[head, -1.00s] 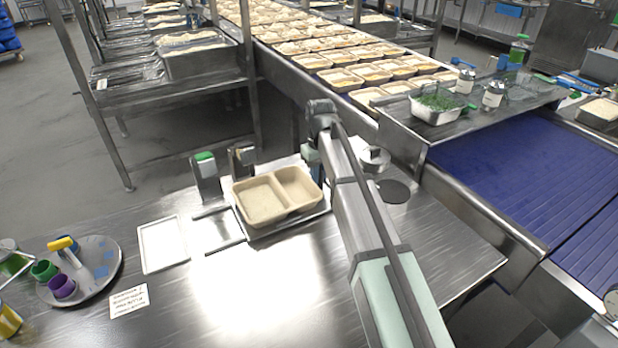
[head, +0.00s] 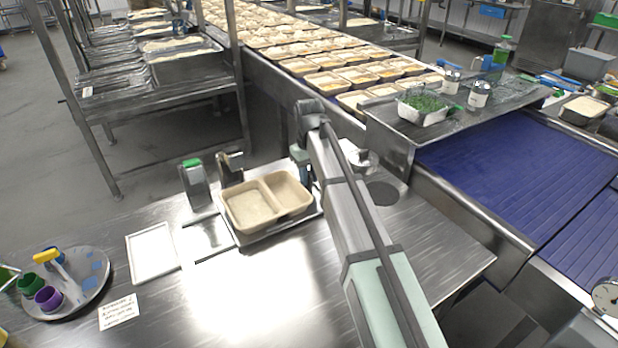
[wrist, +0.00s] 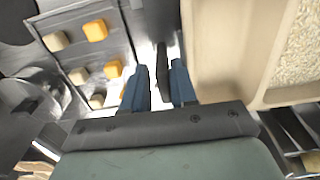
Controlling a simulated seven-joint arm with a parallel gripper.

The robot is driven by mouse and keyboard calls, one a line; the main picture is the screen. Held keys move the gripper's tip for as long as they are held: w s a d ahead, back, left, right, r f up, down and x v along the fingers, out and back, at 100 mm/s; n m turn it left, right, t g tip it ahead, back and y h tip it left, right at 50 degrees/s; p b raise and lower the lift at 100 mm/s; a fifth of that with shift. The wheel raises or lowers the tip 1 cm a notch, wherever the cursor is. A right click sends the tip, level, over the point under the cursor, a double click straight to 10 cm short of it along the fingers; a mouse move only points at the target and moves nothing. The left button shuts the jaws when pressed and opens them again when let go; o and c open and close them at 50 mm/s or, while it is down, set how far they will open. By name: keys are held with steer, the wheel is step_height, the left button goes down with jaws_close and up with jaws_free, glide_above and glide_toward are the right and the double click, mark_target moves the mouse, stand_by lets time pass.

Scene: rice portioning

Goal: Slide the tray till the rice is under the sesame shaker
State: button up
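The tan two-compartment tray (head: 258,229) sits in a shallow metal holder (head: 284,230) on the steel table. In the wrist view the tray (wrist: 222,60) is at the right, and rice (wrist: 298,55) lies in its far compartment. A green-topped dispenser (head: 194,184) stands behind the tray's left end, with a darker one (head: 231,168) beside it; I cannot tell which is the sesame shaker. My gripper (wrist: 159,75) is beside the tray, mostly hidden by my arm in the head view. Its blue fingers are apart, either side of a dark upright bar (wrist: 162,70), with a visible gap.
A white-framed panel (head: 152,252) and a round plate with coloured cups (head: 92,284) lie to the left. A dark disc (head: 383,193) lies right of my arm. A blue conveyor (head: 520,160) runs at the right.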

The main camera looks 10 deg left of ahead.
step_height(320, 180, up, 13)
stand_by(0.4)
steer(key=shift+f, duration=0.1)
